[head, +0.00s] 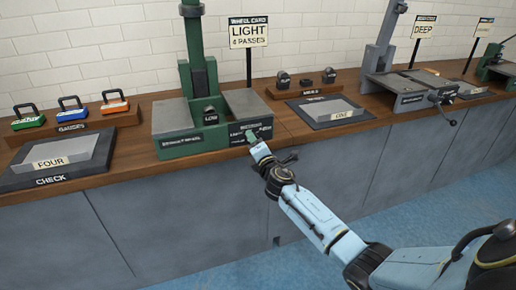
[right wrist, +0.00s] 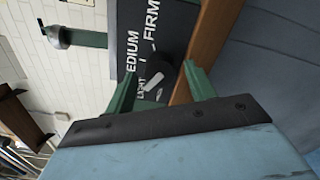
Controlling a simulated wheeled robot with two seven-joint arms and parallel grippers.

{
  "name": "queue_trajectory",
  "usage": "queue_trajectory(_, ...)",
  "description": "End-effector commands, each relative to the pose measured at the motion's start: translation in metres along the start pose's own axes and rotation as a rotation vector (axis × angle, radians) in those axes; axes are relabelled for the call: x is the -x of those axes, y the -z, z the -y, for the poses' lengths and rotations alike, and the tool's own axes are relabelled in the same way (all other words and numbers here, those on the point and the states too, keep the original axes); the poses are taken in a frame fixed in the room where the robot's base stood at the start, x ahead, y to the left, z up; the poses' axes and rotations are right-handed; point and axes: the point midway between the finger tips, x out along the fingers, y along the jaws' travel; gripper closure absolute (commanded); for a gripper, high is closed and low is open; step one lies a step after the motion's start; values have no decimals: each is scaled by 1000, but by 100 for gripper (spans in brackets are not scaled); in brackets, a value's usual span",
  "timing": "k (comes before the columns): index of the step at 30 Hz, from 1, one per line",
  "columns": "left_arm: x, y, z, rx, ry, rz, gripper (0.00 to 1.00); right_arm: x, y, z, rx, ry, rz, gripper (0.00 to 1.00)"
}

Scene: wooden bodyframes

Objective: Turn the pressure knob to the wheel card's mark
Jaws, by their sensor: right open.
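The wheel card (head: 248,31) stands on a post behind the green press and reads LIGHT, 4 PASSES. The green press (head: 180,143) has a dark front panel with the pressure scale. In the right wrist view the panel (right wrist: 150,42) shows LIGHT, MEDIUM (partly hidden) and FIRM. The dark pressure knob (right wrist: 154,81) carries a pale pointer bar, lying slanted near the LIGHT lettering; its exact heading is hard to tell. My right gripper (head: 256,144) is at the panel's front. Its green fingers (right wrist: 158,73) are open, one on each side of the knob; contact cannot be told.
A rack of colored gauges (head: 74,119) and a CHECK tray (head: 60,160) marked FOUR are on the left. A MEALS rack (head: 310,91) and a tray marked ONE (head: 330,112) are on the right. Another press (head: 408,90) with a DEEP card stands beyond.

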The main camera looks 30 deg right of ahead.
Motion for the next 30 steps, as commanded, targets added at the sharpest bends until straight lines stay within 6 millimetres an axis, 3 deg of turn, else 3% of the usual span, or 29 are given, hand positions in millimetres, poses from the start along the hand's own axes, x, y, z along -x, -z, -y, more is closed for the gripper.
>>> queue_trajectory(3,0,-3,0,-1,-1,1,64,7,0,0,0,0,-1,45)
queue_trajectory(8,-14,-26,-4,-8,-7,29,64,30,0,-1,0,2,-2,45)
queue_trajectory(21,-33,-60,-7,-23,-12,45,64,115,0,1,0,3,-1,45)
queue_trajectory(30,-35,-64,-7,-25,-12,47,64,134,0,0,1,1,0,45)
